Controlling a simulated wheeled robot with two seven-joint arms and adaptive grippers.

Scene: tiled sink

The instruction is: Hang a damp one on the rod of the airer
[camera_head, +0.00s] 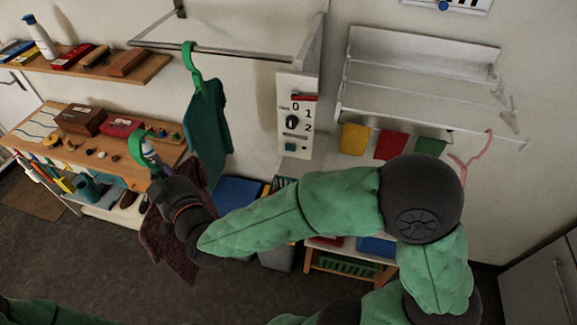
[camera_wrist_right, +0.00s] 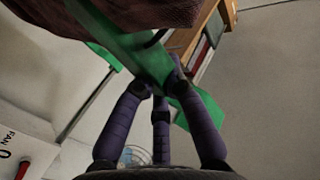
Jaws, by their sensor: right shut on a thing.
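My right gripper (camera_head: 160,172) is shut on a green hanger (camera_head: 142,140), which carries a dark red cloth garment (camera_head: 173,245). In the right wrist view, the fingers (camera_wrist_right: 162,85) close around the green hanger (camera_wrist_right: 130,48), with the dark red cloth (camera_wrist_right: 150,8) above. The hanger's hook is free, below and left of the dark rod (camera_head: 232,53) on the wall. A teal garment (camera_head: 206,125) hangs from that rod on another green hanger (camera_head: 190,58). Only a bit of my left arm shows at the bottom left; its gripper is out of view.
A control panel (camera_head: 297,128) with a dial is right of the rod. A white wall rack (camera_head: 420,50) holds yellow, red and green cloths and a pink hanger (camera_head: 472,150). A wooden shelf (camera_head: 100,70) and workbench (camera_head: 120,150) with small items stand left.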

